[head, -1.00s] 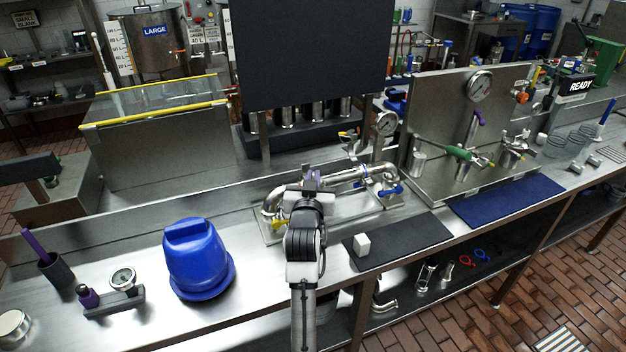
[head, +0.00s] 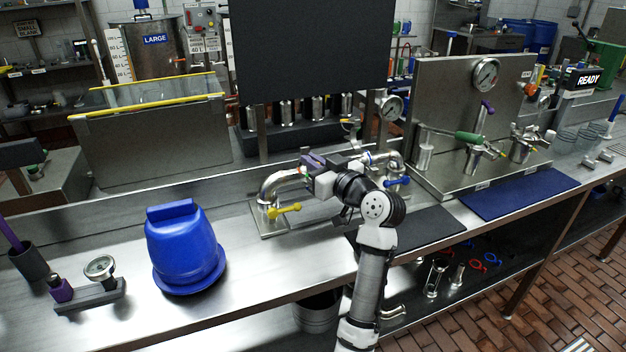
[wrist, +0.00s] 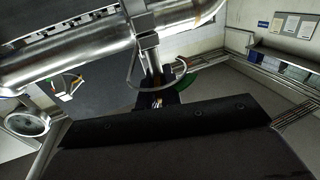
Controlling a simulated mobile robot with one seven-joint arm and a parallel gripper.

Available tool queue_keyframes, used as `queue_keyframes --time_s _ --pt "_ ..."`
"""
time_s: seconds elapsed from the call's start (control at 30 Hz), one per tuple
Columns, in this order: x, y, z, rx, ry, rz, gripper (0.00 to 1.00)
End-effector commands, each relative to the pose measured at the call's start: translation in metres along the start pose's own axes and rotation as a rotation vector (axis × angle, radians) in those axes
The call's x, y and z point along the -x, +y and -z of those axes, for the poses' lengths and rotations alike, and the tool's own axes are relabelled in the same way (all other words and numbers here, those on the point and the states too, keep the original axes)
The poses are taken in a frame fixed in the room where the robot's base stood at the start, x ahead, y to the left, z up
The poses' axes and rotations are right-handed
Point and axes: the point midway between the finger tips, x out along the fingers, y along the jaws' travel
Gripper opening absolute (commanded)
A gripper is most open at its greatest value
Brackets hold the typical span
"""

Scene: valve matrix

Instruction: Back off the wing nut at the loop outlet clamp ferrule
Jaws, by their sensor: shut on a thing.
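The steel pipe loop (head: 283,178) stands on the bench and also crosses the top of the wrist view (wrist: 75,60). A yellow handle (head: 285,209) is at its left end and a blue handle (head: 397,181) at its right. My gripper (head: 314,162) reaches to the upper run of the loop from the right. In the wrist view, my jaws (wrist: 156,85) are shut around the metal wing nut (wrist: 149,42), whose thin curved wings show beside them. The clamp ferrule behind it is mostly hidden by the gripper and arm.
A dark mat (head: 430,230) and a blue mat (head: 520,190) lie to the right. A black panel (head: 313,50) stands behind. Bench between tub and loop is clear.

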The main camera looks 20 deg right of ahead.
Motion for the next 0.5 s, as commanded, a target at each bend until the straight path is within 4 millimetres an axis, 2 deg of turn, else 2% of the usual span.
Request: queue_keyframes --time_s 0.03,0.5 --pt "0.0001 0.0019 -0.0072 0.001 0.000 0.045 0.00" --pt "-0.0006 0.0011 -0.0031 -0.004 0.000 0.494 0.00"
